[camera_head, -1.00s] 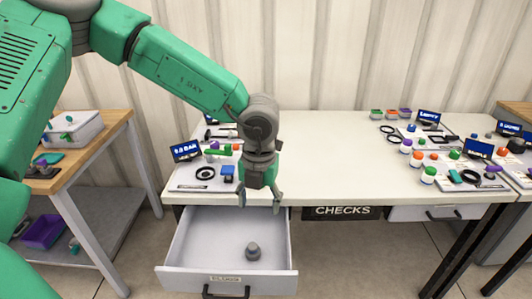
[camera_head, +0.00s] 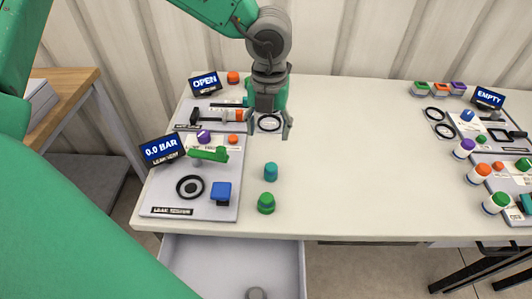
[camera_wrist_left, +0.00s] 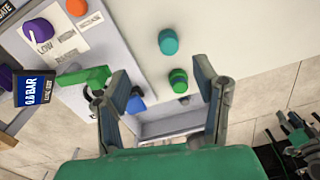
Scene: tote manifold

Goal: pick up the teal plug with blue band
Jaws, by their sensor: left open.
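The teal plug (camera_head: 271,172) stands upright on the white table, just right of the leak tester board; its blue band is too small to make out clearly. It also shows in the left wrist view (camera_wrist_left: 168,41), above a green plug (camera_wrist_left: 178,80). That green plug (camera_head: 266,203) stands nearer the table's front edge. My left gripper (camera_head: 268,136) is open and empty, pointing down above the table, farther back than the teal plug and apart from it. Its two spread fingers (camera_wrist_left: 161,72) show in the wrist view. My right gripper is not in view.
The leak tester board (camera_head: 160,202) with a green handle, blue block and black ring lies left of the plugs. An open drawer (camera_head: 200,262) juts out below the front edge. Table space right of the plugs is clear. More plugs and boards stand far right.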

